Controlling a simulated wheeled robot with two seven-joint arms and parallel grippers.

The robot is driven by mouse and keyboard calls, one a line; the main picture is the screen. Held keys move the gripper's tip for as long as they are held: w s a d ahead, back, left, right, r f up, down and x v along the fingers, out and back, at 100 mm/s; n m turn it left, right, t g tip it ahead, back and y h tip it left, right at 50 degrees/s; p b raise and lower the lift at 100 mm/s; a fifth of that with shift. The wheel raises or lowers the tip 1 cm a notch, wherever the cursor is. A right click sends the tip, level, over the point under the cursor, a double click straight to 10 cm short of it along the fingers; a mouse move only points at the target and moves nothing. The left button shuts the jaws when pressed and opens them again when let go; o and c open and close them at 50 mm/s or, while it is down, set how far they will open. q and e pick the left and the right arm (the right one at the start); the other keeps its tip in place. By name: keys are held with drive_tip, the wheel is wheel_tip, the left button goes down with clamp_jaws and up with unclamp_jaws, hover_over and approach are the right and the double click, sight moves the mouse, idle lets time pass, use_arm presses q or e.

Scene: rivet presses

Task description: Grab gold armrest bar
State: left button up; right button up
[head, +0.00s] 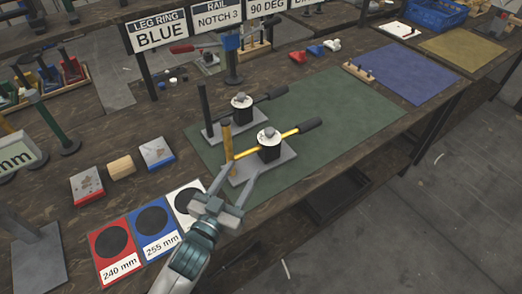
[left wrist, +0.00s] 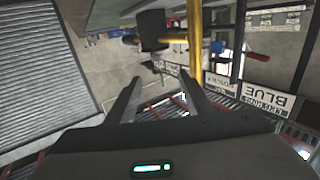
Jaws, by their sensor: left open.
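The front press (head: 269,153) on the green mat has a gold upright post (head: 227,145) at its left. A gold bar (head: 246,154) runs right from the post through the black press block to a black grip. In the left wrist view the gold upright (left wrist: 195,45) and a gold crossbar (left wrist: 172,37) show beyond the fingertips. My left gripper (head: 243,170) is open and empty, at the near side of the front press, with its fingers pointing towards the post. I cannot tell whether a finger touches it. My right gripper is in neither view.
A second press (head: 242,110) with a dark post and lever stands just behind. Red, blue and white pads (head: 155,220) lie under my left arm. Label signs (head: 160,33) stand at the back. The green mat (head: 340,105) is clear to the right.

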use_arm(q)
drive_tip(key=p, duration=0.2)
approach(267, 134)
drive_tip(key=w, duration=0.2)
drive_tip(key=shift+x, duration=0.8)
drive_tip(key=shift+d+f, duration=0.1)
drive_tip(key=shift+f, duration=0.05)
drive_tip(key=shift+p, duration=0.3)
drive_tip(key=shift+w+d, duration=0.2)
drive_tip(key=shift+w, duration=0.05)
drive_tip(key=p+x, duration=0.2)
drive_tip(key=x, duration=0.1)
drive_tip(key=shift+w+d, duration=0.2)
drive_tip(key=shift+d, duration=0.2)
drive_tip(key=shift+w+d, duration=0.1)
drive_tip(key=shift+w, duration=0.3)
clamp_jaws()
